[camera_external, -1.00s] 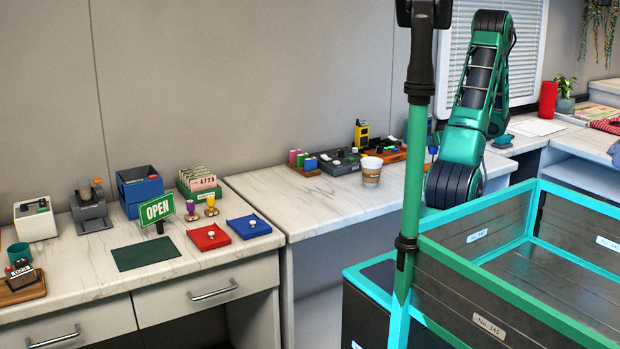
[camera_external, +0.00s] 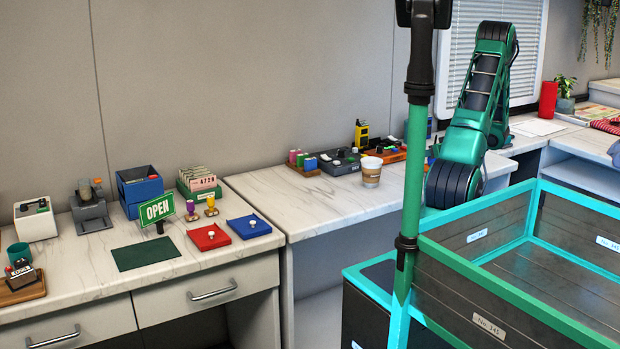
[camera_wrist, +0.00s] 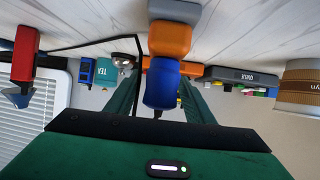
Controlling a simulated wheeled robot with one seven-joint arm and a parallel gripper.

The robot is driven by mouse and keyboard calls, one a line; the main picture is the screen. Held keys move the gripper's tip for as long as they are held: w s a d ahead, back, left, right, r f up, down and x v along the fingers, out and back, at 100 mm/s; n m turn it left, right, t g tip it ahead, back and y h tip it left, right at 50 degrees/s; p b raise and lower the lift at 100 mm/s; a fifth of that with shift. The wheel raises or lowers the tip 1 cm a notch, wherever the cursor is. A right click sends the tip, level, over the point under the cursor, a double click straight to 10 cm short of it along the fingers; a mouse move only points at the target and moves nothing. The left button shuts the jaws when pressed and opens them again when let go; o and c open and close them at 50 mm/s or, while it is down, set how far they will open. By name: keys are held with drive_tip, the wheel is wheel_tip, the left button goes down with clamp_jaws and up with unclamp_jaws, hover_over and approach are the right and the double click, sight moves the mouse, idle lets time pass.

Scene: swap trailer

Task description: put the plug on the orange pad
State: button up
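In the wrist view, which is upside down, my gripper's two green fingers (camera_wrist: 160,88) stand apart on either side of a blue block, seemingly the plug (camera_wrist: 161,90). A small dark part shows at its lower end. I cannot tell whether the fingers touch it. An orange block (camera_wrist: 170,38), perhaps the pad, shows just beyond it and partly behind it. Whether the two touch is unclear. In the external view my gripper is hidden; an orange tray-like thing (camera_external: 397,154) sits by the far wall.
A paper cup (camera_external: 371,172) stands on the counter and shows at the right of the wrist view (camera_wrist: 305,88). A dark QUEUE tray (camera_wrist: 240,77), a TEA box (camera_wrist: 104,74) and a red thing (camera_wrist: 24,55) stand around. The counter front left of the cup is clear.

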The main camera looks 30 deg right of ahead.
drive_tip(key=v, duration=1.2)
drive_tip(key=s+a+n+g+y, duration=0.1)
drive_tip(key=s+a+g+y, duration=0.15)
drive_tip(key=a+g, duration=0.95)
drive_tip(key=s+a+r+m, duration=0.3)
drive_tip(key=s+a+r, duration=0.1)
drive_tip(key=s+a, duration=0.3)
drive_tip(key=s+a+r+m+g, duration=0.1)
drive_tip(key=s+a+r+m, duration=0.2)
drive_tip(key=s+a, duration=0.5)
drive_tip(key=s+r+h, duration=0.1)
drive_tip(key=s, duration=0.1)
drive_tip(key=shift+s+r, duration=0.2)
drive_tip(key=shift+s, duration=0.05)
